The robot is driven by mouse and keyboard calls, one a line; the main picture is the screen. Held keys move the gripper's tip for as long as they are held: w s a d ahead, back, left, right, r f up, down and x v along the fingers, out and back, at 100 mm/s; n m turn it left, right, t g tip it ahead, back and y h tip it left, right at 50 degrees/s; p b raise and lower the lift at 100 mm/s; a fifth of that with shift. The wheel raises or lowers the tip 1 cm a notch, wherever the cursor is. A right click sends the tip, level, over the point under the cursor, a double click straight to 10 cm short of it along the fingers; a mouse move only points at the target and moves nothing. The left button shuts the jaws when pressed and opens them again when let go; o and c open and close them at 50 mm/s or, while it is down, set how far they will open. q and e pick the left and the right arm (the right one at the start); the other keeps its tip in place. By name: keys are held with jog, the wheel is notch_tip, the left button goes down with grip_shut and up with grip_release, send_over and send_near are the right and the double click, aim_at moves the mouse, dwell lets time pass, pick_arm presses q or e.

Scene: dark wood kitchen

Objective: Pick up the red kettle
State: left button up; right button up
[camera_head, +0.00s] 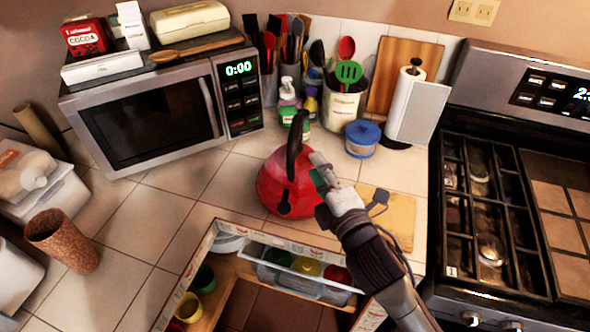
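The red kettle (275,187) stands upright on the tiled counter, in front of the utensil holders and right of the microwave. Its dark arched handle (294,140) points up. My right gripper (318,172) is at the right side of the kettle, beside the handle, and overlaps the kettle's right edge. The handle's upper part shows free of the fingers. I cannot tell whether the fingers touch the kettle or how far apart they are. My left gripper is not in view.
An open drawer (243,244) with bowls and cups juts out below the counter edge. A microwave (160,115) stands at left, a stove (490,200) at right. A blue-lidded jar (362,139), a paper towel holder (410,105) and a yellow cloth or board (390,215) are near my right arm.

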aim_at(299, 136)
jog(key=p+x, duration=0.2)
jog(key=x, duration=1.1)
jog(key=shift+w+p, duration=0.15)
jog(key=shift+p, duration=0.2)
jog(key=shift+d, duration=0.1)
jog(key=shift+r, duration=0.1)
jog(key=shift+c, duration=1.1)
grip_shut()
jog(key=shift+r, duration=0.3)
